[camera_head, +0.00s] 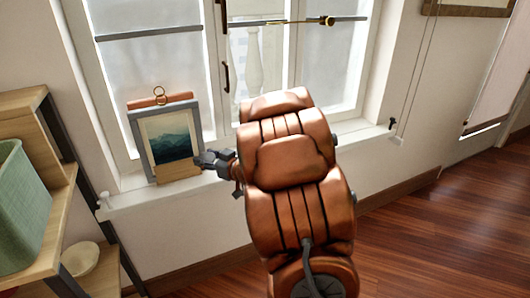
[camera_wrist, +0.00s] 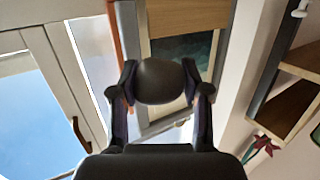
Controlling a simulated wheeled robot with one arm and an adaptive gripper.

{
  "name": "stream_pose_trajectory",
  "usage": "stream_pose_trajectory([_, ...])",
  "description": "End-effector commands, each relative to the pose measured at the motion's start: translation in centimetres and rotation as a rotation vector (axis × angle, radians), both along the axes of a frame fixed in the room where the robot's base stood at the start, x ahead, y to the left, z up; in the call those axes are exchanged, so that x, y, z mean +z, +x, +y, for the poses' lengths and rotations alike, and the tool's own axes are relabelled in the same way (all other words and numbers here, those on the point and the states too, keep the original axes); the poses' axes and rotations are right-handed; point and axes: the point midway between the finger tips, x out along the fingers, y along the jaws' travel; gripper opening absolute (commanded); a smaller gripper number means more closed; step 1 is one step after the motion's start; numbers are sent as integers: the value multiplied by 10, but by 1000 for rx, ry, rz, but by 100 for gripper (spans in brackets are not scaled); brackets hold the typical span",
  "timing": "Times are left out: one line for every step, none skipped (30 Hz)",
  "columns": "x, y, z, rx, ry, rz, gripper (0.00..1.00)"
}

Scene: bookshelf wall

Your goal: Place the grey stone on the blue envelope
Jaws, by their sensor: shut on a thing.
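A rounded dark grey stone (camera_wrist: 160,84) sits between the two fingertips of my gripper (camera_wrist: 160,76) in the wrist view. My gripper is shut on it, with one finger on each side. In the head view my gripper (camera_head: 213,160) is in front of the window, just right of a framed picture and above the sill. The stone is too small to tell apart from the fingers there. I cannot make out a blue envelope in either view.
The grey-framed mountain picture (camera_head: 168,141) stands on the white window sill (camera_head: 162,194), with a wooden block at its foot. A wooden shelf (camera_head: 20,103) with a green bin (camera_head: 20,205) and a pale bowl (camera_head: 80,260) stands at left. The floor at right is clear.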

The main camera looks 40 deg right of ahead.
Motion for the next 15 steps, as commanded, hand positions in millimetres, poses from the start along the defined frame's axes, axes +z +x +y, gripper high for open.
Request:
stream_pose_trajectory([-3, -8, -17, -18, 1, -1, 7])
stream_pose_trajectory([-4, -13, -25, -25, 1, -2, 7])
stream_pose_trajectory([-6, -20, -36, -35, 2, -3, 7])
stream_pose_trajectory([-7, -24, -43, -40, 2, -2, 7])
stream_pose_trajectory([-8, -30, -51, -47, 2, -2, 7])
stream_pose_trajectory([-10, -37, -60, -55, 2, -2, 7])
stream_pose_trajectory([-12, -42, -68, -61, 1, -2, 7])
stream_pose_trajectory([-12, -48, -75, -68, 1, -2, 7])
stream_pose_trajectory([-13, -55, -84, -76, 2, -3, 7])
stream_pose_trajectory([-14, -61, -90, -82, 1, -3, 7])
stream_pose_trajectory([-15, -66, -96, -88, 1, -3, 7])
stream_pose_trajectory([-16, -72, -102, -94, 1, -3, 7])
stream_pose_trajectory([-16, -77, -107, -99, 1, -3, 7])
stream_pose_trajectory([-17, -81, -111, -103, 0, -2, 7])
stream_pose_trajectory([-17, -86, -116, -108, 0, -3, 7])
